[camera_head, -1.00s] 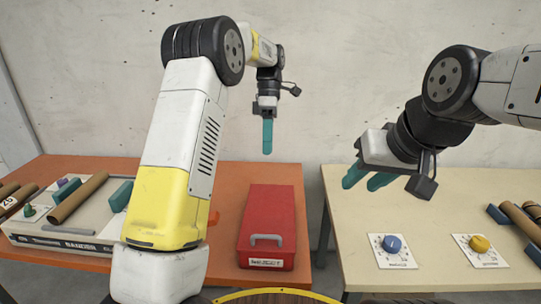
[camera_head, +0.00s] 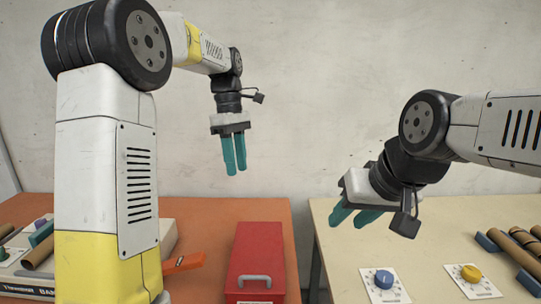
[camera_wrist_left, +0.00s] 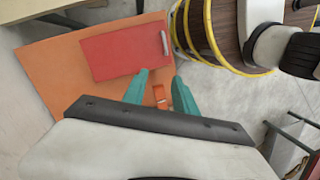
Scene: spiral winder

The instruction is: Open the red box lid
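The red box (camera_head: 262,236) stands on the orange table with its lid down and a grey handle (camera_head: 254,281) at its near end. The left wrist view shows the box (camera_wrist_left: 112,52) from above, with the handle (camera_wrist_left: 164,43) at its right end. My left gripper (camera_head: 235,172) hangs above and behind the box in the head view, fingers pointing down, apart and empty. In the wrist view its fingers (camera_wrist_left: 159,76) also show a gap. My right gripper (camera_head: 347,223) is over the cream table's left part, its two fingers apart and empty.
An orange tool (camera_head: 183,262) lies on the orange table (camera_head: 205,215) left of the box. The cream table (camera_head: 425,215) holds a blue knob (camera_head: 383,280), a yellow knob (camera_head: 470,273) and cardboard tubes (camera_head: 520,250). A gap separates the tables. A grey wall is behind.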

